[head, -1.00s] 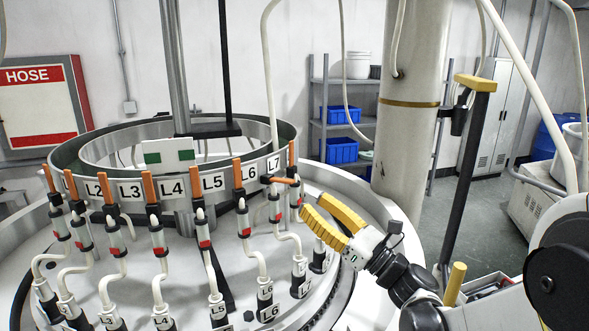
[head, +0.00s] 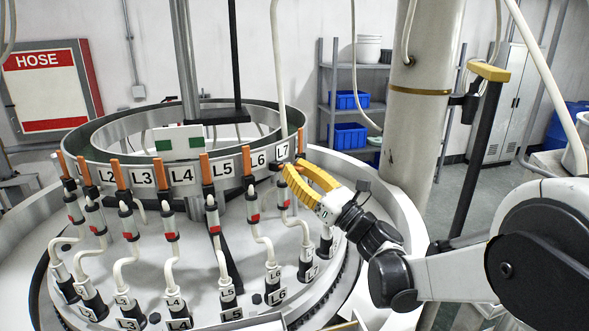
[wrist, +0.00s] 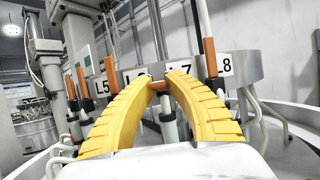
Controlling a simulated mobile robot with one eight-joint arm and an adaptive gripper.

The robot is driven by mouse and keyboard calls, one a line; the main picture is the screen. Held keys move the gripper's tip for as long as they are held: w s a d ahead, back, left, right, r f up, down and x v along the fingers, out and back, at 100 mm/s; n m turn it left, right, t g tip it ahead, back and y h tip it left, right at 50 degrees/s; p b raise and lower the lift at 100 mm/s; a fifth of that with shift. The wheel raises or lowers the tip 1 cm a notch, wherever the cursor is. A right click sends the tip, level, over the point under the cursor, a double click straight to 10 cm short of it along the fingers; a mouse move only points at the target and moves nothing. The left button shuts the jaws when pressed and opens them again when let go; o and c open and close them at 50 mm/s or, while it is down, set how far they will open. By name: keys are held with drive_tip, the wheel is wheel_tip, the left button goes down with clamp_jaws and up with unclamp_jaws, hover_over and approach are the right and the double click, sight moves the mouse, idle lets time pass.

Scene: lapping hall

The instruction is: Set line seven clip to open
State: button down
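The line seven clip is by the L7 plate (head: 283,151) on the ring's rim, with its hose below. Its orange lever (wrist: 160,84) shows between my fingertips in the wrist view. In the head view my yellow fingers cover most of this clip. My gripper (head: 294,164) reaches in from the right at the clip. In the wrist view its fingertips (wrist: 161,78) stand a narrow gap apart, one on each side of the lever. I cannot tell whether they touch it.
An upright orange lever (head: 300,140) stands just right, near the L8 plate (wrist: 225,65). The L6 lever (head: 247,158) stands upright to the left. Hoses crowd the round table below. A pillar (head: 410,130) and a black post (head: 478,160) stand to the right.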

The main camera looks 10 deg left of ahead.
drive_tip(key=shift+r, duration=0.1)
idle(0.3)
drive_tip(key=r+g+h+p, duration=0.1)
drive_tip(key=h+p, duration=0.1)
drive_tip(key=p, duration=0.1)
drive_tip(key=shift+a+r, duration=0.1)
drive_tip(key=shift+r, duration=0.25)
drive_tip(key=g+h+p, duration=0.1)
drive_tip(key=r+g+h+p, duration=0.1)
drive_tip(key=p, duration=0.1)
drive_tip(key=a+h+p, duration=0.1)
drive_tip(key=h+p, duration=0.1)
drive_tip(key=shift+w+r+g, duration=0.35)
drive_tip(key=shift+g, duration=0.05)
drive_tip(key=g+h+p, duration=0.1)
drive_tip(key=w+a+r+g+h+p, duration=0.1)
drive_tip(key=h+p, duration=0.1)
drive_tip(key=shift+a+h, duration=0.3)
drive_tip(key=shift+w+a+g+h+p, duration=0.2)
drive_tip(key=shift+a+g+h+p, duration=0.15)
drive_tip(key=shift+g+h+p, duration=0.5)
drive_tip(key=shift+w+a+f+g+h+p, duration=0.2)
drive_tip(key=shift+h+p, duration=0.25)
drive_tip(key=shift+h, duration=0.3)
drive_tip(key=shift+a, duration=0.1)
